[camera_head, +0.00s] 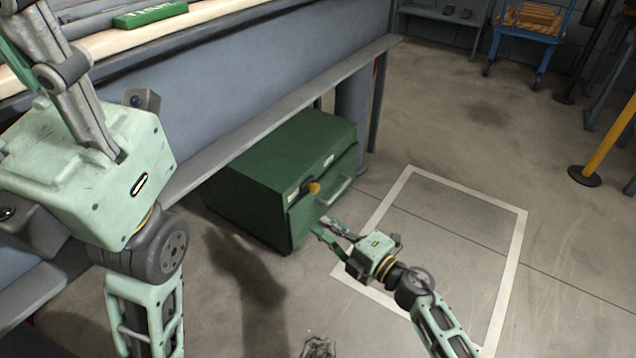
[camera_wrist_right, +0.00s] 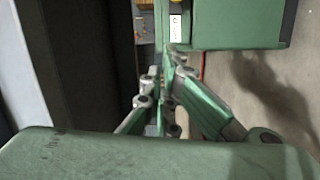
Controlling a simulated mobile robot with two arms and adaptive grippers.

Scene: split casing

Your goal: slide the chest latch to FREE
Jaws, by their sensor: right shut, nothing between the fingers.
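The green chest (camera_head: 285,160) stands on the floor under the workbench. A yellow latch knob (camera_head: 314,188) sits on its front near the top edge, beside a small pale label. My right gripper (camera_head: 325,228) is in front of the chest, lower than the knob. It also shows in the wrist view (camera_wrist_right: 177,58), its fingers together and empty, apart from the knob. My left gripper (camera_head: 35,55) is large at the upper left; its fingertips are cut off.
A grey handle (camera_head: 336,192) is on the chest front, right of the knob. The workbench shelf edge (camera_head: 285,110) runs above the chest. A white floor outline (camera_head: 467,192) marks clear floor at right. A yellow post (camera_head: 606,140) and blue cart (camera_head: 530,45) stand farther back.

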